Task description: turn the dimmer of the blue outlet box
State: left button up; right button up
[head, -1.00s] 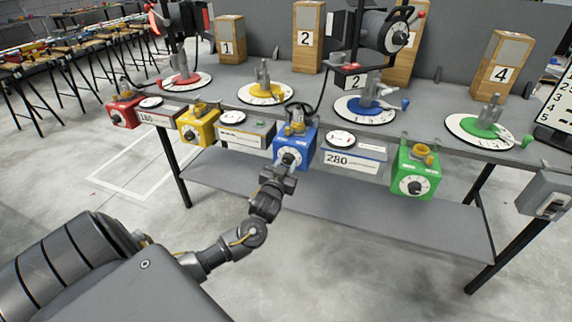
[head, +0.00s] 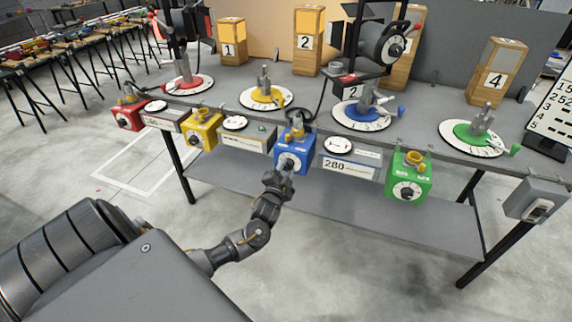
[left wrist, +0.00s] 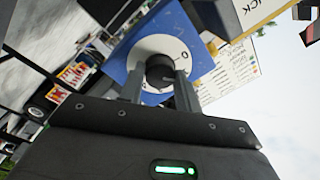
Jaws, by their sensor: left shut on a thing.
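The blue outlet box (head: 294,150) hangs on the front edge of the table, between the yellow and green boxes. Its black dimmer knob sits on a white dial with markings. In the left wrist view the blue box (left wrist: 198,38) fills the upper middle, and the dimmer (left wrist: 160,72) is between my two fingers. My left gripper (head: 285,170) is shut on the dimmer, partly covering the dial in the head view; it also shows in the left wrist view (left wrist: 160,88). My right gripper is not in view.
The red (head: 128,116), yellow (head: 201,130) and green (head: 408,178) boxes hang along the same edge. A lower shelf (head: 350,205) is below.

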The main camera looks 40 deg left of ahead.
pick_arm(q)
jog(key=m+p, duration=0.1)
jog(key=m, duration=0.2)
jog(key=shift+r+p, duration=0.15)
jog(key=shift+p, duration=0.2)
jog(key=shift+m+p, duration=0.65)
jog(key=shift+m, duration=0.85)
jog(key=shift+m+p, duration=0.45)
jog(key=shift+m, duration=0.25)
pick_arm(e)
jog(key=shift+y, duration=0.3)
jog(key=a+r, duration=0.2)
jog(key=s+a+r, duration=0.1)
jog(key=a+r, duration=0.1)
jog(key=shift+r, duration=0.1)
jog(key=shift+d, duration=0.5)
pick_arm(q)
jog(key=o, duration=1)
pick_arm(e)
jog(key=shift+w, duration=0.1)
